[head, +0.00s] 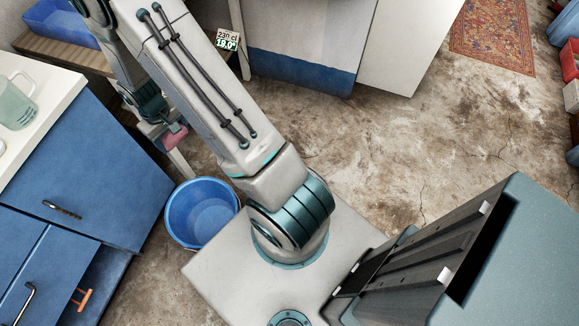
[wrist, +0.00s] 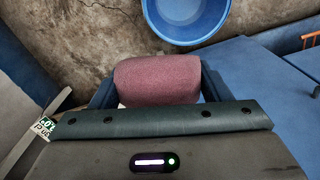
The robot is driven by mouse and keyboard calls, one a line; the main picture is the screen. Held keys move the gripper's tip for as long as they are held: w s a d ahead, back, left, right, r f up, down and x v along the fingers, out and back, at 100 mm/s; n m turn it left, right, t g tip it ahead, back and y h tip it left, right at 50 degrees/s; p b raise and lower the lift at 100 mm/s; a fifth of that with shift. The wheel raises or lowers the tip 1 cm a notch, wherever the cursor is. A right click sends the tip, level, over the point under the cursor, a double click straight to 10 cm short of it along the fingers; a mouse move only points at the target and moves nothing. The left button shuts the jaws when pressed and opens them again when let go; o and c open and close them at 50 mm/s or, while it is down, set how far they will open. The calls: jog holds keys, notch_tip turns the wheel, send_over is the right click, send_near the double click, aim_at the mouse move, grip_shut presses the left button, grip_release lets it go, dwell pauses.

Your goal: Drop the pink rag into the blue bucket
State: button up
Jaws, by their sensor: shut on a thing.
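The pink rag (wrist: 157,80) is a bundled cloth held between the two fingers of my gripper (wrist: 157,92) in the wrist view. In the head view the rag (head: 175,138) shows as a small pink patch at the end of my gripper (head: 168,130), partly hidden by my arm. The blue bucket (head: 201,211) stands on the floor beside my base, open at the top, and looks empty. In the wrist view the bucket (wrist: 187,18) is beyond the rag at the top edge, partly cut off. The rag is apart from the bucket, up and left of it in the head view.
A blue cabinet (head: 85,185) with a white top stands at the left, its lower drawer open (head: 100,280). A pale mug (head: 17,100) stands on the top. A white and blue unit (head: 300,45) is at the back. Stained concrete floor (head: 430,130) lies open to the right.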

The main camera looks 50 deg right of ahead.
jog(key=s+a+f+n+b, duration=0.1)
jog(key=a+f+b, duration=0.1)
jog(key=f+b, duration=0.6)
jog(key=s+a+f+n+b, duration=0.1)
jog(key=a+f+b, duration=0.1)
jog(key=f+b, duration=0.6)
jog(key=s+a+f+n+b, duration=0.1)
jog(key=f+b, duration=0.8)
jog(key=f, duration=1)
jog(key=shift+s+a, duration=0.3)
jog(key=shift+a, duration=0.5)
jog(key=o, duration=1.2)
notch_tip(320, 180, up, 14)
jog(key=p, duration=0.5)
jog(key=shift+f, duration=0.1)
